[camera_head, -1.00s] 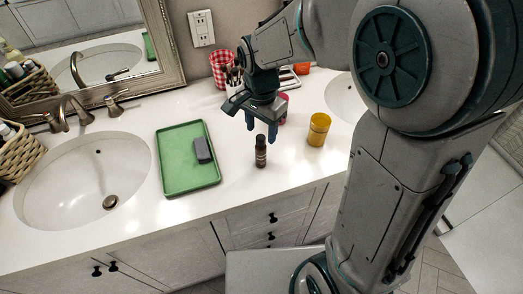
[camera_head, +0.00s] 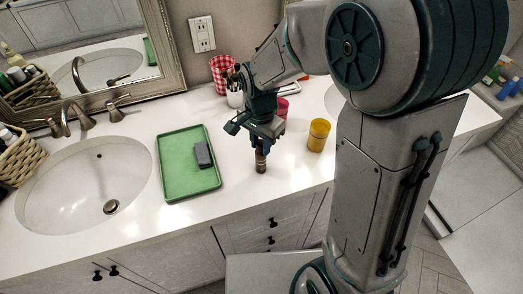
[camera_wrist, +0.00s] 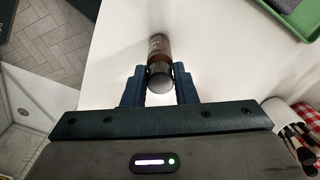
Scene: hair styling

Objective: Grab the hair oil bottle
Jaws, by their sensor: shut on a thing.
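The hair oil bottle, small and dark brown, stands upright on the white counter in the head view (camera_head: 261,166). In the wrist view the bottle (camera_wrist: 159,50) is between the two blue fingers, with its dark, rounded cap toward me. My gripper (camera_head: 260,150) points down over the bottle, and its fingers hide the top of the bottle in the head view. In the wrist view my gripper (camera_wrist: 159,85) is shut on the bottle near its cap. The base of the bottle appears to rest on the counter.
A green tray (camera_head: 177,182) with a grey block (camera_head: 203,155) lies left of the bottle. A yellow jar (camera_head: 318,135) stands to the right. A pink cup (camera_head: 282,108), a white brush cup (camera_head: 235,98) and a red checked cup (camera_head: 221,70) stand behind. The counter's front edge is close.

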